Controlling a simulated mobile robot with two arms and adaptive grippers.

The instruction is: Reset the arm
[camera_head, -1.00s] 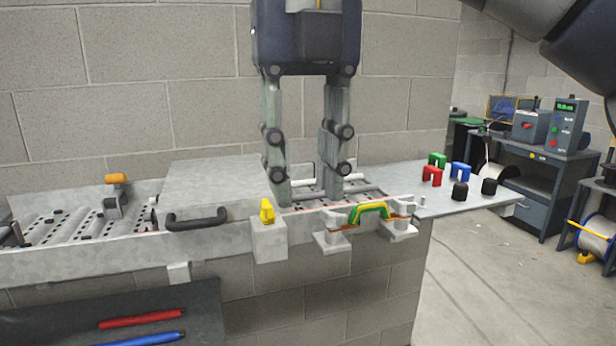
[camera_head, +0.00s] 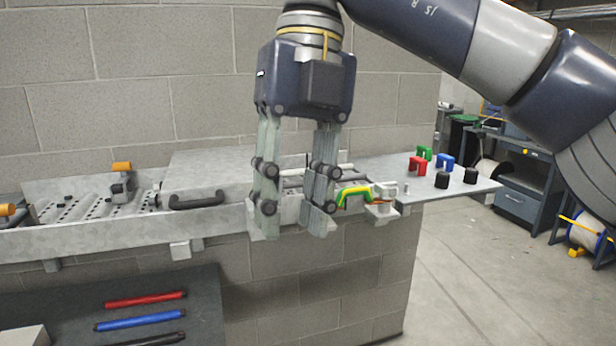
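My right gripper (camera_head: 294,228) hangs in the middle of the head view with its fingers pointing down. The fingers are apart, with nothing between them. It is in front of the conveyor's front rail, to the left of a green and yellow arched handle (camera_head: 354,190). It hides part of the rail and the left bracket of that handle. My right arm (camera_head: 440,40) reaches in from the upper right. My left gripper is not in the picture.
A conveyor (camera_head: 100,240) with a black-handled cover (camera_head: 200,200) runs along the block wall. A side plate (camera_head: 440,190) holds red, green, blue and black pieces. A dark shelf (camera_head: 60,310) carries red, blue and black rods. Open floor lies at right.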

